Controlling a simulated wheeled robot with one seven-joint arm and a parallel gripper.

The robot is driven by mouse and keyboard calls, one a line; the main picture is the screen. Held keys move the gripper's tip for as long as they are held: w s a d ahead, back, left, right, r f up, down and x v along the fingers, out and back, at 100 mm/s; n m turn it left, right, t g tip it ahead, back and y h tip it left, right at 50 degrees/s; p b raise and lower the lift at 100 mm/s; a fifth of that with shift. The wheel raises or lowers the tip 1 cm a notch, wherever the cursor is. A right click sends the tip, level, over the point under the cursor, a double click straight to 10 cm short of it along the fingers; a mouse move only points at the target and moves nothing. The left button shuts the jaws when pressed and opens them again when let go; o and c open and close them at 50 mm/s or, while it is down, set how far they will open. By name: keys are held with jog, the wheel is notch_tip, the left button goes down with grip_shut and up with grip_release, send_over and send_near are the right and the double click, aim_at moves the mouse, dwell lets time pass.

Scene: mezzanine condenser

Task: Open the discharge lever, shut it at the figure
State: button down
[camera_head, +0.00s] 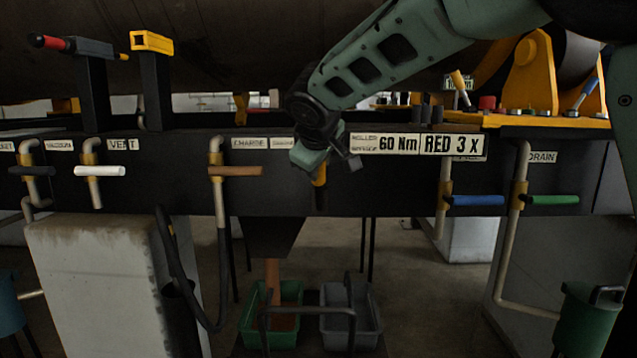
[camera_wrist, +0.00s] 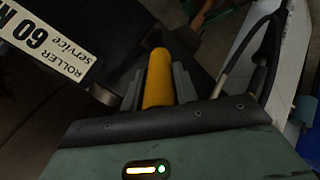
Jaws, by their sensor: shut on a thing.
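The discharge lever is most likely the yellow handle (camera_head: 320,193) below the dark front beam's middle. My gripper (camera_head: 328,168) is at that handle, and in the wrist view the handle (camera_wrist: 158,78) stands between the two fingers, which are shut on it. Below the beam a dark chute (camera_head: 268,236) hangs down. A reddish-brown column, which looks like falling material, runs from it into a green crate (camera_head: 252,326). Brown material (camera_head: 285,322) shows in that crate. No readout of a figure can be made out.
A grey crate (camera_head: 362,325) stands beside the green one. White (camera_head: 100,171), brown (camera_head: 236,171), blue (camera_head: 474,200) and green (camera_head: 552,199) handles stick out along the beam. A green can (camera_head: 585,318) stands at lower right.

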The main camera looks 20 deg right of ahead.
jog(key=shift+s+a+f+b, duration=0.25)
jog(key=shift+f+b, duration=0.35)
jog(key=shift+b, duration=0.55)
jog(key=shift+s+b, duration=0.2)
jog(key=shift+b, duration=0.15)
jog(key=c, duration=1.1)
grip_release()
jog(key=v, duration=1.7)
jog(key=shift+s, duration=0.4)
jog(key=shift+a+f, duration=0.1)
jog(key=shift+f, duration=0.05)
